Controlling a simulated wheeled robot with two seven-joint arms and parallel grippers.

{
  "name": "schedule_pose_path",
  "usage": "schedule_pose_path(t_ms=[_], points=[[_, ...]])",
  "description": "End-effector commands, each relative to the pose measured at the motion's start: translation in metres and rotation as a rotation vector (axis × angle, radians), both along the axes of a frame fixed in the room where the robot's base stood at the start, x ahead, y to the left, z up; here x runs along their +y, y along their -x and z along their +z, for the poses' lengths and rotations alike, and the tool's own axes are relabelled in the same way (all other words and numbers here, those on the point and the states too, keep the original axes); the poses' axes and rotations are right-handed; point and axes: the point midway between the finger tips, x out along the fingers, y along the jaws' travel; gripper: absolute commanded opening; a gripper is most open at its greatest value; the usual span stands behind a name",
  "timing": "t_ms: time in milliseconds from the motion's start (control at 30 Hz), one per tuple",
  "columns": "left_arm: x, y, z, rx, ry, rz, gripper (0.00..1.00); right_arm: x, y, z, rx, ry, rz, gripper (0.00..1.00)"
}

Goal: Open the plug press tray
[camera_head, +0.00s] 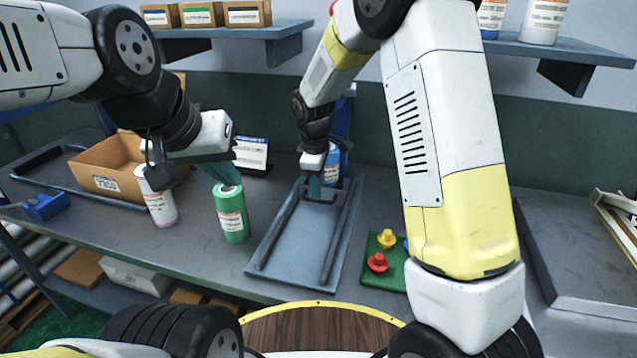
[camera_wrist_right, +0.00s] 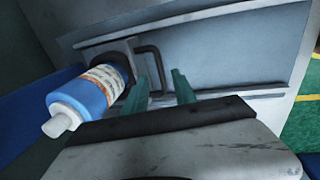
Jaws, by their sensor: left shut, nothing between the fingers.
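The plug press tray (camera_head: 300,245) is a flat grey-blue plate with two dark rails, on the bench in the middle of the head view. A dark bracket-shaped handle (camera_wrist_right: 152,65) shows in the right wrist view, close to the fingertips. My right gripper (camera_head: 318,190) is over the tray's far end; its green fingers (camera_wrist_right: 163,88) stand apart beside the handle. I cannot tell whether they touch it. A blue bottle (camera_wrist_right: 85,95) lies alongside in the wrist view; it also shows behind the right gripper (camera_head: 332,165). My left gripper (camera_head: 228,178) is shut, at the top of a green bottle (camera_head: 231,215).
A white bottle (camera_head: 157,200) and a cardboard box (camera_head: 105,165) stand on the left. A green board (camera_head: 385,270) with red and yellow plugs lies right of the tray. A small sign (camera_head: 250,155) stands behind the green bottle. Shelves hang above.

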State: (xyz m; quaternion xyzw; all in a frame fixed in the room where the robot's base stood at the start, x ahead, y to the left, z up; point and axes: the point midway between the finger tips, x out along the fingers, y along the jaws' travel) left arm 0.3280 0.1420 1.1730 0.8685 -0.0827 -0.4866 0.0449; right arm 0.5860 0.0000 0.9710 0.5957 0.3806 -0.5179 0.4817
Motion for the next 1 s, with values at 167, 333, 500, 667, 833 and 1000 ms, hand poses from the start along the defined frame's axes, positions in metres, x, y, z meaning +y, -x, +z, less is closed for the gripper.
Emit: schedule_pose_path(t_ms=[167, 333, 500, 667, 833, 1000], points=[[0.0, 0.0, 0.0, 0.0, 0.0, 0.0, 0.0, -0.002, -0.004, -0.026, 0.002, 0.001, -0.002, 0.33], [0.0, 0.0, 0.0, 0.0, 0.0, 0.0, 0.0, -0.002, -0.006, -0.037, 0.0, 0.0, -0.002, 0.33], [0.0, 0.0, 0.0, 0.0, 0.0, 0.0, 0.0, -0.002, -0.006, -0.038, 0.0, 0.0, -0.002, 0.33], [0.0, 0.0, 0.0, 0.0, 0.0, 0.0, 0.0, -0.002, -0.006, -0.038, 0.0, 0.0, -0.002, 0.19], [0.0, 0.0, 0.0, 0.0, 0.0, 0.0, 0.0, -0.002, -0.006, -0.038, 0.0, 0.0, -0.002, 0.0], [0.0, 0.0, 0.0, 0.0, 0.0, 0.0, 0.0, -0.002, -0.006, -0.037, 0.0, 0.0, -0.002, 0.0]])
